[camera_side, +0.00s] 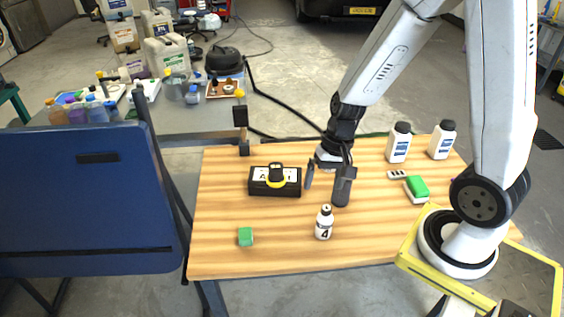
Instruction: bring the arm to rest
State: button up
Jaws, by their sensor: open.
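My gripper (325,186) is open, with its fingers pointing down over the middle of the wooden table (285,240). I see nothing between the fingers. To its left stands a black box (286,189) with white labels and a yellow curved part on its front. In front of the gripper, a small white bottle (324,224) marked 4 with a dark top stands upright. My arm rises from its base at the right and reaches over the table. Whether the fingertips touch the table is hard to tell.
Two white bottles (399,143) (442,140) with dark caps stand at the back right. A green and white brush-like item (417,188) lies near my base. A blue panel (85,200) stands left. The table's front middle is mostly clear.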

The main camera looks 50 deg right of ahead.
jog(key=r+n+h, duration=0.1)
jog(key=n, duration=0.1)
jog(key=a+r+n+t+h, duration=0.1)
jog(key=n, duration=0.2)
jog(key=a+r+n+t+h, duration=0.1)
jog(key=r+n, duration=0.1)
jog(key=shift+s+n, duration=0.15)
jog(key=shift+n, duration=0.15)
dwell(0.7)
